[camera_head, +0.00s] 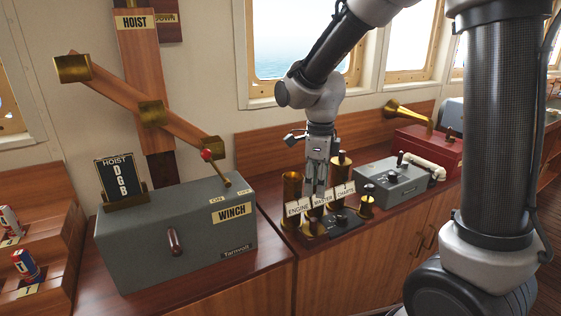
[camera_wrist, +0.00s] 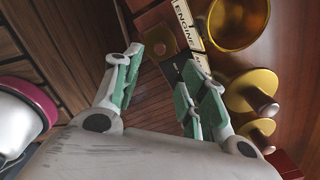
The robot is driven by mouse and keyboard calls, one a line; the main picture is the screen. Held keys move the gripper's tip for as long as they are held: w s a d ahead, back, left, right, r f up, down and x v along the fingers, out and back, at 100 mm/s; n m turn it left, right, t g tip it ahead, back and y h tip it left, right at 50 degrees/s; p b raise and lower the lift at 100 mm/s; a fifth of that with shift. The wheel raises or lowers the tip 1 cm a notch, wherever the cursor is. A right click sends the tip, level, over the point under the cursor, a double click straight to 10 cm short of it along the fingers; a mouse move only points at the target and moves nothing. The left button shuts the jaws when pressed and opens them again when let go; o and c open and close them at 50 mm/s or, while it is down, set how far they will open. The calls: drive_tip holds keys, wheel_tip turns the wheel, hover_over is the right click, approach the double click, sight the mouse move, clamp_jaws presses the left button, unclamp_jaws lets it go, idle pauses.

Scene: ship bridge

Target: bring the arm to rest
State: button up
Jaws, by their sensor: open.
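My arm comes down from the top of the head view and bends at a grey elbow (camera_head: 325,98). My gripper (camera_head: 315,192) points down over the wooden counter, close to the engine, master and charts labels (camera_head: 318,201). In the wrist view my gripper (camera_wrist: 165,68) has its two green-padded fingers spread apart with nothing held between them. Brass cups and knobs lie close to the right finger there. Whether the fingers touch any of them cannot be told.
A tall brass cylinder (camera_head: 292,187) stands left of my gripper. The grey winch box (camera_head: 175,235) with a red-tipped lever (camera_head: 213,166) is further left. A grey control box (camera_head: 392,184) and a red box (camera_head: 428,150) with a brass horn (camera_head: 402,110) stand to the right. Windows are behind.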

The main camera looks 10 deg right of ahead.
drive_tip(key=s+d+r+n+t, duration=0.2)
drive_tip(key=s+d+r+n, duration=0.4)
drive_tip(key=s+n, duration=0.3)
drive_tip(key=s+d+r+n+t, duration=0.2)
drive_tip(key=s+d+r+n, duration=0.4)
drive_tip(key=n, duration=0.8)
drive_tip(key=s+d, duration=0.3)
drive_tip(key=s, duration=0.1)
drive_tip(key=shift+r, duration=0.1)
